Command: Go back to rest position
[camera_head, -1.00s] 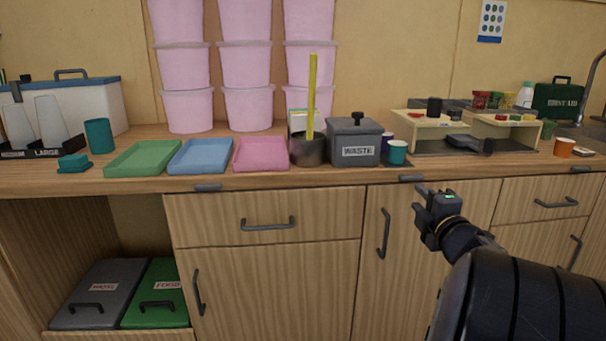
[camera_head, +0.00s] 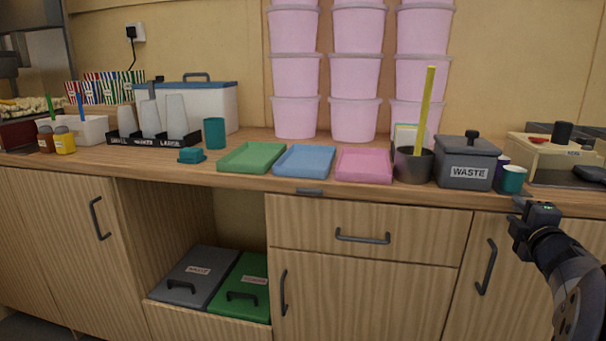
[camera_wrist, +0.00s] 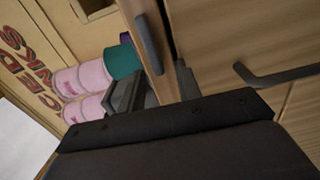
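My gripper (camera_head: 516,214) is at the right of the head view, in front of the counter's front edge and the cabinet doors. In the wrist view, its two dark fingers (camera_wrist: 156,85) stand apart with nothing visible held between them, so it looks open and empty. My arm bends up to it from the lower right corner. The closest counter items in the head view are the teal cup (camera_head: 513,179) and the grey waste bin (camera_head: 467,162), behind the gripper.
The wooden counter holds green (camera_head: 252,157), blue (camera_head: 305,160) and pink (camera_head: 363,165) trays, a dark pot (camera_head: 413,165) with a yellow stick, and stacked pink tubs (camera_head: 354,118). Door handles (camera_head: 486,267) stick out below. A lower bay holds grey (camera_head: 195,278) and green (camera_head: 246,284) lidded bins.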

